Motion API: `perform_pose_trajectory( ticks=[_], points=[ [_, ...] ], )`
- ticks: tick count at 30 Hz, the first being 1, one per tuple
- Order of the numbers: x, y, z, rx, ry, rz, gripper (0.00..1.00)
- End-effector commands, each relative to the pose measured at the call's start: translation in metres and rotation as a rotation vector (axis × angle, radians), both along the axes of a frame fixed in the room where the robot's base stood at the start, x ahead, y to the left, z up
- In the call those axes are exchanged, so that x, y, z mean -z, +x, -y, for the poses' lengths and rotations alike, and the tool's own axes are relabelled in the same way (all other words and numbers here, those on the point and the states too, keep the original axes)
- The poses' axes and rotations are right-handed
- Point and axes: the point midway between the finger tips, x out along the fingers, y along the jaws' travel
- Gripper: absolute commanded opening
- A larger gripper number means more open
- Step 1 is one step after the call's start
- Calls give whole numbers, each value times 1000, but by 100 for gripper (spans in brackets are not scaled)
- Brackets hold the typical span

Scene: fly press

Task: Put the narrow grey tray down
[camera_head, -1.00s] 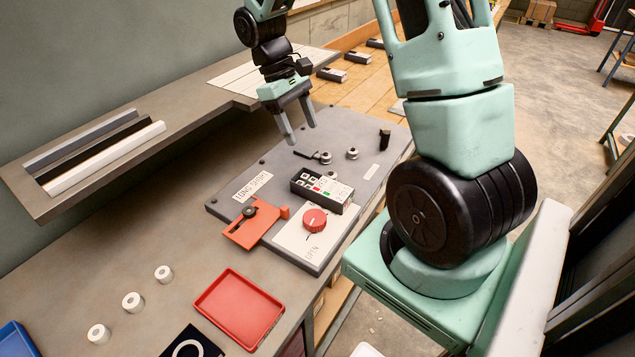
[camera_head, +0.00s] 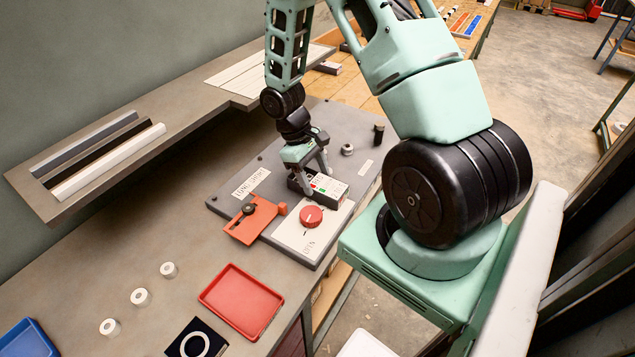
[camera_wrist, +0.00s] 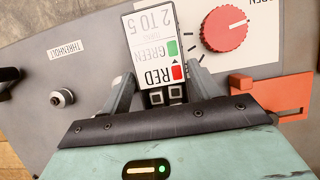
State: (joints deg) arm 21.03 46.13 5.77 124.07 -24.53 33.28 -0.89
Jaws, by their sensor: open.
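The narrow tray (camera_head: 333,191), dark grey with a white label plate, sits on the grey base plate (camera_head: 228,208). In the wrist view the tray (camera_wrist: 150,35) has a label reading RED, GREEN and 2 TO 5, with red and green patches, and small square pieces at its near end. My gripper (camera_head: 312,172) is open over the tray's far end, pointing down. In the wrist view my gripper's fingers (camera_wrist: 160,78) stand one on each side of the tray. I cannot tell whether they touch it. Part of the tray is hidden by my gripper.
A red knob (camera_head: 311,216) and an orange slide (camera_head: 250,222) are close to the tray. A black post (camera_head: 378,133) and a metal stud (camera_head: 347,149) stand behind. A red tray (camera_head: 241,300) and white rings (camera_head: 140,297) lie on the bench in front. A shelf (camera_head: 150,135) overhangs at left.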

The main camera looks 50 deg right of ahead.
Motion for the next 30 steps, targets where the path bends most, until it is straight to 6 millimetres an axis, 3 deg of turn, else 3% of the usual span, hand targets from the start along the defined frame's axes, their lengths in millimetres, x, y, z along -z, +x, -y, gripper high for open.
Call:
perform_pose_trajectory(
  ticks=[6,13,17,20,30],
  points=[
    [17,-7,1,-1,0,0,62],
    [18,-8,1,-1,-1,0,62],
    [18,-8,1,-1,-1,0,30],
    [18,-8,1,-1,-1,0,26],
    [12,-7,1,1,-1,2,26]
  ],
)
